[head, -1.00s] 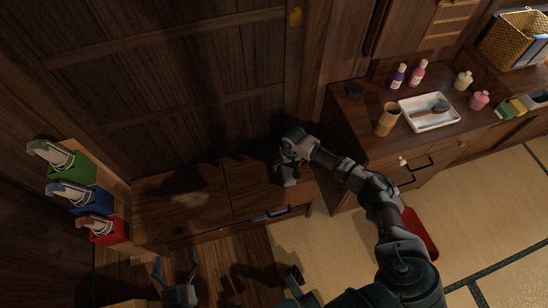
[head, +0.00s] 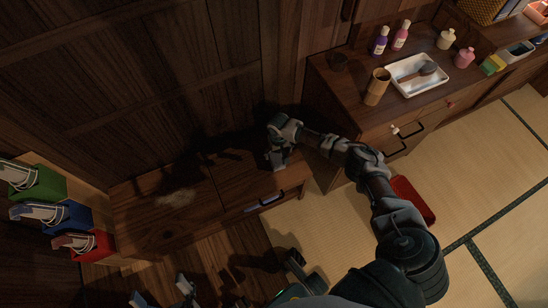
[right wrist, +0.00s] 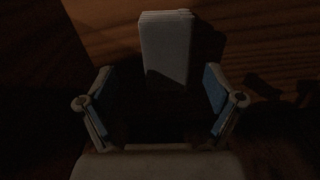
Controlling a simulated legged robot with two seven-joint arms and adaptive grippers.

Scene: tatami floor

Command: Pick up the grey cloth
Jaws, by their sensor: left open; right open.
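The grey cloth (right wrist: 166,48) shows in the right wrist view as a pale folded block with layered edges, on brown wood. It lies ahead of and between the two spread fingers of my right gripper (right wrist: 160,95), with a visible gap to each finger. In the head view my right gripper (head: 277,161) points down over the right part of the low wooden cabinet (head: 225,180); I cannot clearly separate the cloth from it there. My left gripper (head: 162,294) is open and empty at the bottom edge, in front of the cabinet and partly cut off.
A pale smudge (head: 176,198) marks the cabinet top. Green (head: 40,186), blue (head: 68,216) and red (head: 95,244) holders stand at left. The higher cabinet at right bears a white tray (head: 405,86), a brown cup (head: 377,86) and bottles. A red object (head: 410,196) is partly behind my right arm.

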